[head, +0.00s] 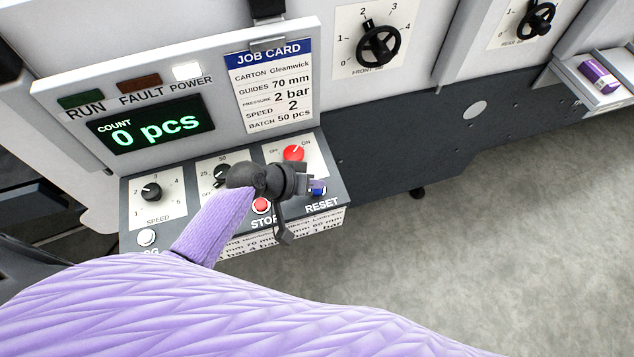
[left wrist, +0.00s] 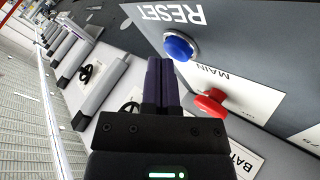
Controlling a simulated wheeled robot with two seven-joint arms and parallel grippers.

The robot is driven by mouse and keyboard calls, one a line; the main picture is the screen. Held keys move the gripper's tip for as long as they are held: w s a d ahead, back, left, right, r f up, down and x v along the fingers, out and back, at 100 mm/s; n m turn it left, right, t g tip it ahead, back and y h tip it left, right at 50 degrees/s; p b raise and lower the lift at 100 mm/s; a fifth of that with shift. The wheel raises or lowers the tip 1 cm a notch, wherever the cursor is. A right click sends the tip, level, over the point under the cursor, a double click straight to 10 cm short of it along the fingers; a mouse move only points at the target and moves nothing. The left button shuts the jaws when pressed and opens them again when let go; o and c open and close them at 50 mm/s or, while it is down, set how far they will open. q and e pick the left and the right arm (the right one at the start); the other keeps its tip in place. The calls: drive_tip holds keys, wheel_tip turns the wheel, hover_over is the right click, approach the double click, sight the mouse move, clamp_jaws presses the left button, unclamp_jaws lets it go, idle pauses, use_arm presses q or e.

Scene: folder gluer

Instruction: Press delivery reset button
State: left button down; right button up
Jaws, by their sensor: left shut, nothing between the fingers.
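The blue RESET button (left wrist: 181,46) sits in a pale ring on the grey control panel, with the RESET label beside it in the left wrist view. In the head view the button (head: 318,191) shows only in part, behind my left gripper. My left gripper (head: 315,184) is shut and empty, with its fingertips close by the button. In the left wrist view the shut fingers (left wrist: 160,72) end right beside the button's edge. I cannot tell whether they touch it. My right gripper is in neither view.
The red main switch (head: 293,153) and the red STOP button (head: 261,205) are close to the gripper. The speed knob (head: 151,191) and a white button (head: 146,237) are to the left. The display (head: 150,130) reads 0 pcs, and the POWER lamp (head: 187,72) is white. Open floor lies right.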

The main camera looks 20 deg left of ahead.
use_arm(q)
drive_tip(key=shift+r, duration=0.45)
wheel_tip(320, 180, up, 5)
drive_tip(key=p, duration=0.5)
drive_tip(key=shift+r+p, duration=0.1)
drive_tip(key=shift+p, duration=0.2)
idle(0.5)
